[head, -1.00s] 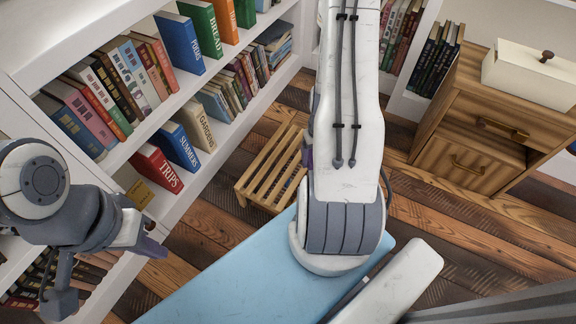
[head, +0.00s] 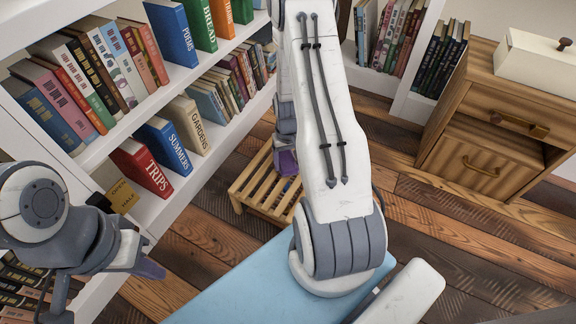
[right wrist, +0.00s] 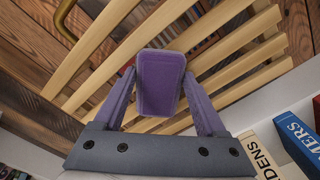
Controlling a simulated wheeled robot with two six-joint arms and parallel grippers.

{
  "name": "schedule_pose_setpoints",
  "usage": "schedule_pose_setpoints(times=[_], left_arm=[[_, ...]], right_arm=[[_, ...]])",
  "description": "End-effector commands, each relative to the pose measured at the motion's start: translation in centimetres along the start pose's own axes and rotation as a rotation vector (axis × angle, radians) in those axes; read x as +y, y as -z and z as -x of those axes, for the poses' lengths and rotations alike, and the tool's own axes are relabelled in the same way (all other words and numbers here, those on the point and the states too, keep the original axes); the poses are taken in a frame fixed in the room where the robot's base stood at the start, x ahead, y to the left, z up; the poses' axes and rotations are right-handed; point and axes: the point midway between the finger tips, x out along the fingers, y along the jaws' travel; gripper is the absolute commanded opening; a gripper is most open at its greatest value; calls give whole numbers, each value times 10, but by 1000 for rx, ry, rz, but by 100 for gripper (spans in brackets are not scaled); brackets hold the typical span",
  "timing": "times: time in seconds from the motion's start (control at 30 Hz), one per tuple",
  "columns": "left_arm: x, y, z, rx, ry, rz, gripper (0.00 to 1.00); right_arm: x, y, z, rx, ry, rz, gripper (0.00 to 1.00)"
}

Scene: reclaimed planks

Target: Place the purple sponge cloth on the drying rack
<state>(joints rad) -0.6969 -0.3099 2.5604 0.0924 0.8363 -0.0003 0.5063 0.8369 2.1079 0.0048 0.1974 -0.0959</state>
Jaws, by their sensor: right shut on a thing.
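The purple sponge cloth (right wrist: 161,84) is a small rounded block between the two purple fingers of my right gripper (right wrist: 160,98) in the right wrist view. The gripper is shut on it. The drying rack (head: 252,186) is a low slatted wooden frame on the floor beside the bookcase. Its slats fill much of the right wrist view behind the cloth. In the head view my right gripper (head: 284,160) is over the rack's far part, and my arm hides part of the rack. My left gripper (head: 150,268) is at the lower left, away from the rack; its finger gap is unclear.
A white bookcase (head: 185,195) full of books stands along the left, close to the rack. A wooden cabinet (head: 500,120) with a cream box (head: 535,68) on top stands at the right. A light blue surface (head: 235,285) lies in front. Plank floor between is clear.

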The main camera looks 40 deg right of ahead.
Motion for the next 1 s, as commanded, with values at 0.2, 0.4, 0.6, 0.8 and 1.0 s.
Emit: schedule_pose_setpoints(times=[0.2, 0.4, 0.6, 0.8, 1.0], left_arm=[[0, 0, 1, 1, 0, 0, 0], [0, 0, 1, 1, 0, 0, 0], [0, 0, 1, 1, 0, 0, 0], [1, 1, 12, 0, 0, 0, 0], [3, 2, 42, 1, 0, 0, 0]], right_arm=[[0, 0, 1, 1, 0, 0, 21], [0, 0, -2, 1, 0, 0, 100], [0, 0, -1, 1, 0, 0, 100], [0, 0, 14, 2, 0, 0, 100], [0, 1, 55, 3, 0, 0, 100]])
